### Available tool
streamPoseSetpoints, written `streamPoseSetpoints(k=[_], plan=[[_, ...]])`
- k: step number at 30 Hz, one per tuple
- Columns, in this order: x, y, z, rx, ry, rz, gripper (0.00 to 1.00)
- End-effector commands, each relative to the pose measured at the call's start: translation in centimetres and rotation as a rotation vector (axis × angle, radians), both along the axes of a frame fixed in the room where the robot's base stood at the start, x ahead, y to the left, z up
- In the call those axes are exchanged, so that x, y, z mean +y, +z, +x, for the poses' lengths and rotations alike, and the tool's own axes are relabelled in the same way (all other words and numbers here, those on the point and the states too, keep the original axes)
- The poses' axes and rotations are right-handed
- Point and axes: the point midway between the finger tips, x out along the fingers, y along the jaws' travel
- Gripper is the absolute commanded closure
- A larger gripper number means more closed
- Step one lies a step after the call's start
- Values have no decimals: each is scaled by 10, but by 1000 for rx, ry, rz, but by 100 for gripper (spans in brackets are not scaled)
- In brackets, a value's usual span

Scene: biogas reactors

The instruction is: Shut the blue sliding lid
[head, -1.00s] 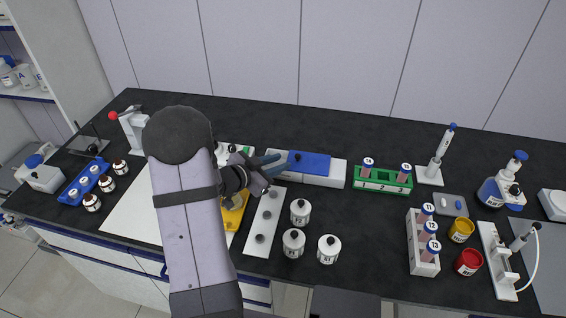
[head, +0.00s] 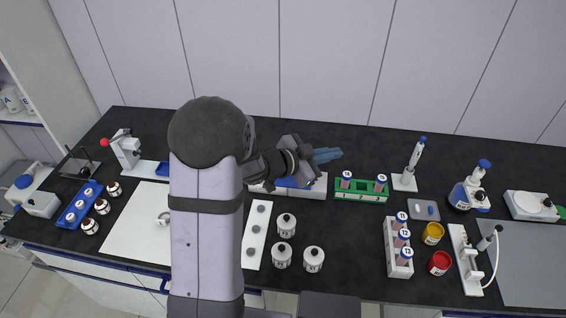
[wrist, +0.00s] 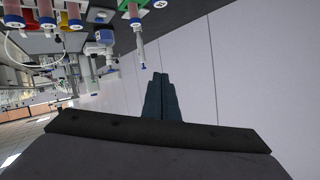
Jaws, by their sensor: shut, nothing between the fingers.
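The blue sliding lid (head: 286,183) sits on a long white box (head: 316,190) near the middle of the bench in the head view. My arm and wrist cover much of the lid and the left part of the box, so how far the lid is slid is hidden. My gripper (head: 332,155) is shut and empty, its blue-grey fingers pointing right, above and behind the right end of the box. In the wrist view my gripper (wrist: 160,78) shows its fingers together with nothing between them. The lid and box are not in the wrist view.
A green rack (head: 361,196) with tubes stands just right of the box, and a pipette stand (head: 404,183) beyond it. White jars (head: 286,225) and a white strip (head: 257,233) lie in front. The bench behind the box is clear up to the wall panels.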

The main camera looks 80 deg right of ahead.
Motion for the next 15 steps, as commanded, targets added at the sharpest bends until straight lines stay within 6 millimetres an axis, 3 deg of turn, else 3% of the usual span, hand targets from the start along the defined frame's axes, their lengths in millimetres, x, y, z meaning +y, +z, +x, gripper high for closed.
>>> streamPoseSetpoints(k=[1, 2, 5, 8, 15], plan=[[4, 23, -17, -22, -17, 0, 100], [4, 28, -22, -44, -14, 5, 100], [3, 22, -21, -132, 33, 42, 100], [0, 4, -2, -222, 106, 94, 100], [8, -49, 69, -453, 301, 267, 100]])
